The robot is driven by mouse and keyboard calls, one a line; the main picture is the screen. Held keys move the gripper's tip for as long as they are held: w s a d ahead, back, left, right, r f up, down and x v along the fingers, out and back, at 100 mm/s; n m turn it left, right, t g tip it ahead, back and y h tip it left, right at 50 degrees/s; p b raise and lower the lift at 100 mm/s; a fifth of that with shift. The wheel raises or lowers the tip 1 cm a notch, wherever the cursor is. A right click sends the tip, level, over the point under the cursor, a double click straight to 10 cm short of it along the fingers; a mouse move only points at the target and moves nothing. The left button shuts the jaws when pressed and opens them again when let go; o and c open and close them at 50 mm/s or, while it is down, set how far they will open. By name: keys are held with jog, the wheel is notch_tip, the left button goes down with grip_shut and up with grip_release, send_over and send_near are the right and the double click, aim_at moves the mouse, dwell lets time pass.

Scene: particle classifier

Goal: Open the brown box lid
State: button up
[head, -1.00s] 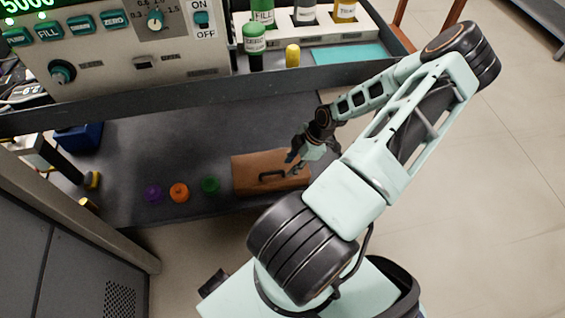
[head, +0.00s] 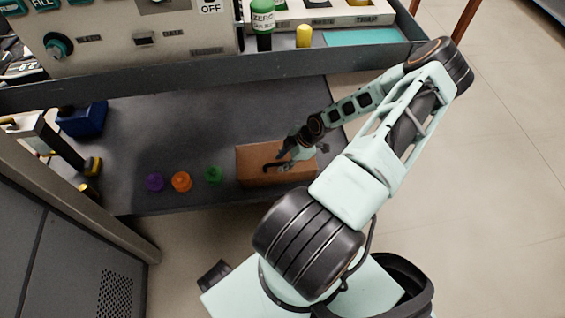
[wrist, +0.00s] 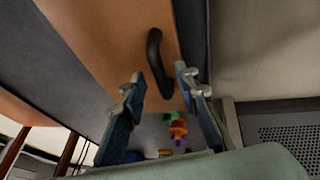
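The brown box (head: 254,156) sits on the dark lower shelf, and its lid looks shut. A black bar handle (head: 266,168) is on its brown face, partly hidden by my gripper in the head view. My gripper (head: 284,156) is at the handle, reaching in from the upper right. In the wrist view my gripper (wrist: 160,76) is open, with a gap between its two fingers. The black handle (wrist: 154,52) shows in and beyond that gap, against the brown surface (wrist: 105,40). I cannot tell whether a finger touches it.
Purple (head: 155,182), orange (head: 181,181) and green (head: 213,174) knob-like pieces stand left of the box. A blue item (head: 84,120) is farther left. The upper shelf edge (head: 200,75) runs above, with an instrument panel (head: 120,45) on it. Floor (head: 480,200) at right is clear.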

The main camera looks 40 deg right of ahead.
jog(key=shift+f, duration=0.1)
jog(key=shift+c, duration=0.7)
grip_shut()
